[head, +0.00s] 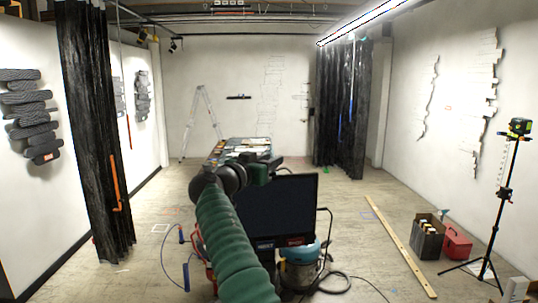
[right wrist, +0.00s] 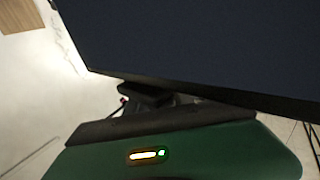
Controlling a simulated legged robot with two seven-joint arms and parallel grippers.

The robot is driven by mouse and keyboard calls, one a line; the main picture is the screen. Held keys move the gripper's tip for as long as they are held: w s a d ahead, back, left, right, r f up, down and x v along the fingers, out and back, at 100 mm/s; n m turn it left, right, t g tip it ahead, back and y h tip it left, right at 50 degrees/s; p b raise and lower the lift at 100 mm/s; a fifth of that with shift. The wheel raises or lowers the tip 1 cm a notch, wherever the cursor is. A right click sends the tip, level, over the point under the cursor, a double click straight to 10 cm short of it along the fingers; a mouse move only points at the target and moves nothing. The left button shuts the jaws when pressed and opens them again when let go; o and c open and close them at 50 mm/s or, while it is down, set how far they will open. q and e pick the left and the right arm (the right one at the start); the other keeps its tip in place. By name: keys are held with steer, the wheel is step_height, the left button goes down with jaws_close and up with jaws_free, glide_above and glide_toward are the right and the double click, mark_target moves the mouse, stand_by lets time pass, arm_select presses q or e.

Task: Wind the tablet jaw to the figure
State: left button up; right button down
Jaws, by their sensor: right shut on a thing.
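A large dark tablet-like screen (head: 283,205) stands upright in the middle of the head view, with small labels along its lower edge. Its dark face (right wrist: 215,45) fills the upper right of the right wrist view. My green right arm reaches up to the screen's upper left corner. My right gripper (head: 268,163) is there, shut on a small part that its own body hides. A dark piece (right wrist: 145,95) shows between the gripper and the screen's edge in the wrist view. I cannot make out a jaw scale or figure. My left gripper is not in view.
A cluttered table (head: 240,147) stands behind the screen. A bucket (head: 300,272) and loose cables are below it. Open floor lies at left.

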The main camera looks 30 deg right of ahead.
stand_by(0.4)
steer(key=c, duration=1.1)
jaws_free()
steer(key=shift+a, duration=0.15)
steer(key=shift+a, duration=0.1)
steer(key=b+v, duration=0.1)
steer(key=v, duration=0.1)
steer(key=b+v, duration=0.3)
steer(key=v, duration=0.1)
steer(key=shift+w+f, duration=0.1)
steer(key=shift+f, duration=0.3)
steer(key=b+v, duration=0.1)
steer(key=v, duration=0.6)
steer(key=b+v, duration=0.1)
steer(key=v, duration=0.3)
steer(key=shift+w+r+b, duration=0.2)
steer(key=shift+r+b, duration=0.15)
steer(key=shift+r, duration=0.05)
